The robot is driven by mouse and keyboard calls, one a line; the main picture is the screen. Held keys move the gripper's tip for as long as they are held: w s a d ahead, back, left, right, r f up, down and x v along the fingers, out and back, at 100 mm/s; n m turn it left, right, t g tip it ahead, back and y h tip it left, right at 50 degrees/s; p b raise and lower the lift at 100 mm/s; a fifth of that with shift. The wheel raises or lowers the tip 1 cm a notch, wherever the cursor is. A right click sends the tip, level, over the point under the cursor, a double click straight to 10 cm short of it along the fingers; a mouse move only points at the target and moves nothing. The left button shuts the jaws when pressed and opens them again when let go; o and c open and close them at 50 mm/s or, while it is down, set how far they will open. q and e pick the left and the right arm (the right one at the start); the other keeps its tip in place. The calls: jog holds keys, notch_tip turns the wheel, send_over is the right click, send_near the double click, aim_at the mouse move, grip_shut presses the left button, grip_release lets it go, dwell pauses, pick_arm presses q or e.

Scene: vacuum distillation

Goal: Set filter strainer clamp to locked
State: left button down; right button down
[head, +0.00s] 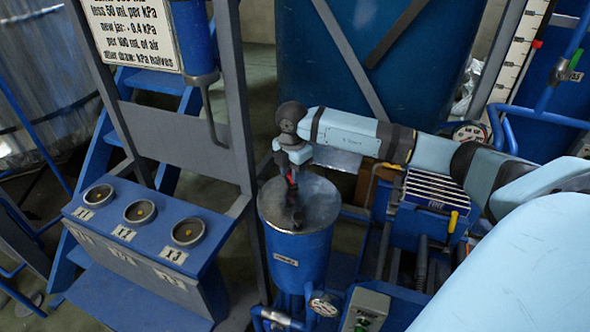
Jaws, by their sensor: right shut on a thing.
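The filter strainer (299,240) is a blue upright cylinder with a grey metal lid (320,198) and a small label on its front. A small dark clamp handle (296,212) stands on top of the lid. My right gripper (292,184) points down over the lid and is shut on this clamp handle. The fingers hide part of the handle, so I cannot tell its exact position. My left gripper is not in view.
A blue bench (130,250) with several round sockets stands at the left. A grey frame (185,130) with a sign (133,30) rises behind it. A gauge (323,304) and a grey control box (366,310) sit low in front. A blue rack (437,190) stands right, beneath my right arm.

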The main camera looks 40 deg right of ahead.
dwell(0.4)
jog(key=c, duration=0.8)
grip_release()
jog(key=shift+a, duration=0.1)
notch_tip(320, 180, up, 14)
jog(key=shift+b, duration=0.45)
